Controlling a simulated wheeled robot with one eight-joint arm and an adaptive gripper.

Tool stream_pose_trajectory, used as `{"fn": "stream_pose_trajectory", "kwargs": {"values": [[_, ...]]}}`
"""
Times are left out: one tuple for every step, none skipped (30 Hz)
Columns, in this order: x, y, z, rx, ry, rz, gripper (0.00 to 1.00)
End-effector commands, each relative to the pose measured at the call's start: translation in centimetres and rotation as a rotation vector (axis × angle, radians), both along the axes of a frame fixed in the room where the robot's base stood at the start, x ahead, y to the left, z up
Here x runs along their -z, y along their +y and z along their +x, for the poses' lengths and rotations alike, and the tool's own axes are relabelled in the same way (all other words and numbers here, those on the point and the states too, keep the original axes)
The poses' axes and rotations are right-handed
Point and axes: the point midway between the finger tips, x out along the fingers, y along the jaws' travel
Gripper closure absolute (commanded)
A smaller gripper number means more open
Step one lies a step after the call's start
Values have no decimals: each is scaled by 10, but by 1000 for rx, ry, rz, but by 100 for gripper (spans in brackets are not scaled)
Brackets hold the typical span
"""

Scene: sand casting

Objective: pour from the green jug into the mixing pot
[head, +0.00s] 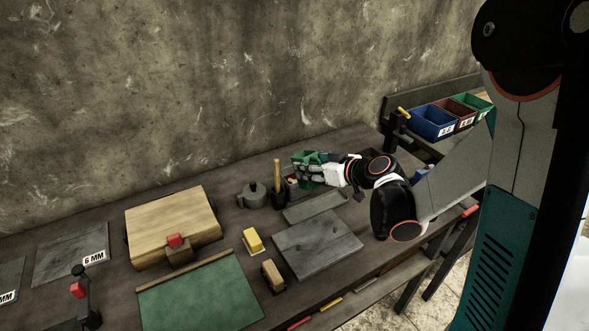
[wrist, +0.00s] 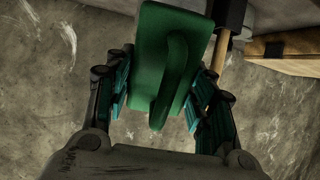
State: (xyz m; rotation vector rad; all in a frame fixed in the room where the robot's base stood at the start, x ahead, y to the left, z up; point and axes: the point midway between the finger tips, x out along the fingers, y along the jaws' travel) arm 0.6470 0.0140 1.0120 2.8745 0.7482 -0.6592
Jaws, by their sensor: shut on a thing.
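My gripper (head: 308,168) is shut on the green jug (head: 306,157), above the back of the bench. In the wrist view the jug (wrist: 150,62) sits between the two fingers of my gripper (wrist: 160,88), with its handle facing the camera. Its contents are hidden, and I cannot tell its exact tilt. A dark grey round pot (head: 252,196) with a knob on top, likely the mixing pot, stands on the bench left of the jug and apart from it. Its inside cannot be seen.
A black cup (head: 280,200) with a wooden-handled tool (head: 277,174) stands between pot and jug. A long grey tray (head: 315,207) and a grey slab (head: 318,244) lie in front. A wooden block (head: 172,220) is left. Coloured bins (head: 433,122) stand back right.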

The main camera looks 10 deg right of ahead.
Motion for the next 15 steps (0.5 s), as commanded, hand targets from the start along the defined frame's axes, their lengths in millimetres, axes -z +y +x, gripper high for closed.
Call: {"fn": "stream_pose_trajectory", "kwargs": {"values": [[-1, 0, 0, 0, 0, 0, 90], [-1, 0, 0, 0, 0, 0, 90], [-1, 0, 0, -1, -1, 1, 90], [-1, 0, 0, -1, -4, 3, 90], [-1, 0, 0, 0, -10, 7, 90], [0, 0, 0, 0, -23, 14, 90], [-1, 0, 0, 0, -38, 23, 90], [-1, 0, 0, 0, -55, 32, 90], [-2, 0, 0, 1, -80, 45, 90], [-3, -1, 0, 2, -100, 54, 90], [-4, 0, 0, 1, -118, 64, 90], [-6, 0, 0, -1, -142, 78, 90], [-8, 0, 0, 0, -160, 86, 90], [-9, 0, 0, 1, -179, 95, 90], [-11, 0, 0, 2, -203, 108, 90]]}}
